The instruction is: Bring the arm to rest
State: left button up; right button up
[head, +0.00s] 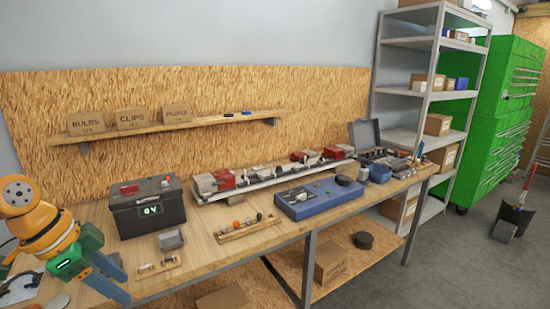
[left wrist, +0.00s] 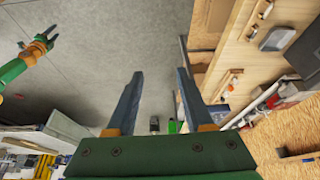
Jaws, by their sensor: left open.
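My left arm comes in from the left in the head view, in orange and green. My left gripper (head: 116,280) is over the left end of the wooden workbench (head: 215,255), its grey fingers apart. In the left wrist view my left gripper (left wrist: 158,85) is open, with nothing between its fingers; grey floor shows beyond them. A green and orange arm with a gripper (left wrist: 38,36), apparently my right one, shows at the upper left of that view. Its dark fingers look spread and empty.
Near the left gripper stand a black battery box (head: 148,208) with a display and a small wooden strip (head: 158,267). A blue box (head: 318,196) and a long light bar (head: 270,178) lie further right. Grey shelving (head: 425,100) stands beyond; the floor (head: 470,260) right of the bench is mostly clear.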

pick_arm(q)
jog(key=s+a+f+n+t+y, duration=0.1)
jog(key=a+f+n+t, duration=0.35)
jog(key=a, duration=0.65)
jog(key=a+f+n+t+y, duration=0.1)
jog(key=a+f+t, duration=0.5)
jog(key=a, duration=0.5)
jog(key=s+a+f+n+g+y, duration=0.15)
jog(key=s+f, duration=0.35)
jog(key=f, duration=0.5)
jog(key=s+a+f+n+g+y, duration=0.1)
jog(key=s+a+f+n+y, duration=0.3)
jog(key=f, duration=0.6)
jog(key=s+d+f+g, duration=0.5)
jog(key=s+d+f, duration=0.8)
jog(key=f, duration=0.3)
jog(key=s+d+f+m+g+h, duration=0.1)
jog(key=s+d+f, duration=0.2)
jog(key=d, duration=0.4)
jog(key=s+d+f+g+h, duration=0.1)
jog(key=s+d, duration=0.3)
jog(key=d, duration=0.4)
jog(key=s+d+f+m+g+h+b, duration=0.1)
jog(key=s+d+f+g+h, duration=0.1)
jog(key=d, duration=0.6)
notch_tip(320, 180, down, 3)
jog(key=shift+s+d+r+m+g, duration=0.2)
jog(key=shift+s+m+g, duration=0.15)
jog(key=shift+s, duration=0.55)
